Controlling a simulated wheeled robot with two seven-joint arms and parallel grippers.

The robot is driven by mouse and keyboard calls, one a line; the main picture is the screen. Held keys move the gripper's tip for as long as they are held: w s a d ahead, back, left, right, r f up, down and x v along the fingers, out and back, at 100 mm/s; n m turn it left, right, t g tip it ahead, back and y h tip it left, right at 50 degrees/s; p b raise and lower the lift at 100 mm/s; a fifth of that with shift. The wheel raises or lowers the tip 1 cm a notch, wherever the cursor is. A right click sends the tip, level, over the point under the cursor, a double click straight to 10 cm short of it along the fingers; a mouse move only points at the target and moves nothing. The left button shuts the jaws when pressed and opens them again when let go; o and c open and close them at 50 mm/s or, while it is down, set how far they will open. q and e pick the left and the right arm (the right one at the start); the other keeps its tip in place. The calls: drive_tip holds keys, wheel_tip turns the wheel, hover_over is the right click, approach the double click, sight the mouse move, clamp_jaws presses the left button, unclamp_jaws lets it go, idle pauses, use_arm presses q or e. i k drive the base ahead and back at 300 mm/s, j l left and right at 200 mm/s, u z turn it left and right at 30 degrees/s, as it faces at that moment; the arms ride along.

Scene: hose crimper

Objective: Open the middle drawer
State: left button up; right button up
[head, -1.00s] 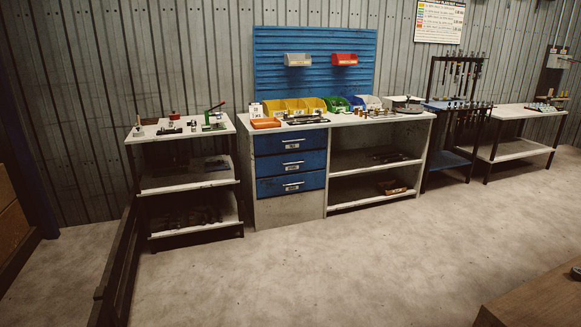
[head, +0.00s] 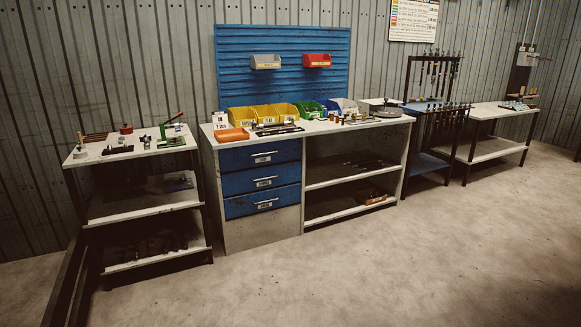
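The middle drawer (head: 262,179) is the second of three blue drawers in the left part of the workbench. It has a pale bar handle (head: 265,178) and a small label below it. It looks shut, its front level with the top drawer (head: 262,155) and the bottom drawer (head: 262,201). Neither of my grippers shows in the head view.
The workbench (head: 308,133) carries yellow bins (head: 272,114) and an orange tray (head: 231,135). A shelf cart (head: 140,207) stands to its left, a blue rack table (head: 427,163) to its right. The floor (head: 370,260) in front is clear.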

sight(256, 170)
drive_tip(key=i+u, duration=0.3)
drive_tip(key=i, duration=2.05)
